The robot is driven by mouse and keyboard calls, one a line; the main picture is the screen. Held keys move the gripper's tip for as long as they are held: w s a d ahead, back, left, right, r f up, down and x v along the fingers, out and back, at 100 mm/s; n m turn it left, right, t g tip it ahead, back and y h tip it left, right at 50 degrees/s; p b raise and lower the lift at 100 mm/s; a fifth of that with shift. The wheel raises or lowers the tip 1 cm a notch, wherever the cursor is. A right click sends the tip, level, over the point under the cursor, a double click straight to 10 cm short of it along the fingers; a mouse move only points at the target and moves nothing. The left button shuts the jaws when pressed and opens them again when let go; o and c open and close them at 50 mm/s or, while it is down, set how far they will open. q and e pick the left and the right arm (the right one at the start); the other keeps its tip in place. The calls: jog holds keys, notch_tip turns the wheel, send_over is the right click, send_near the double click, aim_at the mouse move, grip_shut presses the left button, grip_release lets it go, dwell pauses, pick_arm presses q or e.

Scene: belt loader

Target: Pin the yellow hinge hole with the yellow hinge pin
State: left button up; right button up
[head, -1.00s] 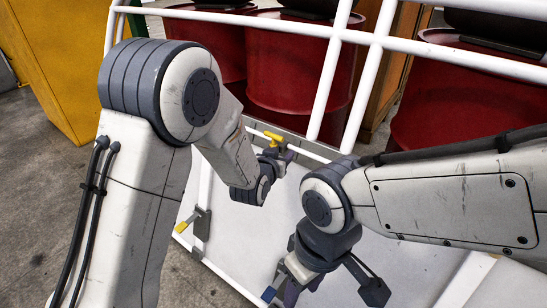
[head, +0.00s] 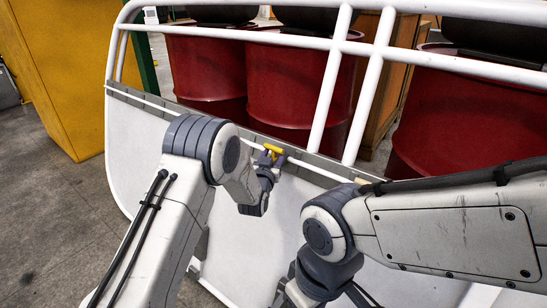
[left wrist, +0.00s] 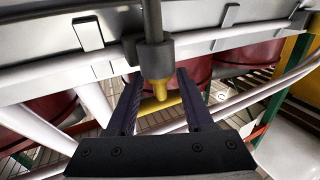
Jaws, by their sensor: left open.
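The yellow hinge pin (head: 273,149) shows as a short yellow crossbar at the panel's top edge, beside my left gripper (head: 267,160). In the left wrist view, the open fingers of my left gripper (left wrist: 160,112) stand on either side of the yellow pin (left wrist: 166,104). A yellow stem runs from the crossbar to a dark grey collar (left wrist: 154,55) on a rod. The stem appears to enter the collar; its depth and the hole inside are hidden. I cannot tell whether a finger touches the pin. My right gripper's fingers are below the head view's edge.
A white tubular rail (head: 330,85) stands above the pale panel (head: 235,255). Red drums (head: 290,85) stand behind the rail. A yellow cabinet (head: 60,80) is at the left, with open floor in front.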

pick_arm(q)
jog(key=shift+x, duration=1.4)
grip_shut()
notch_tip(320, 180, up, 10)
jog(key=shift+p, duration=0.35)
dwell(1.0)
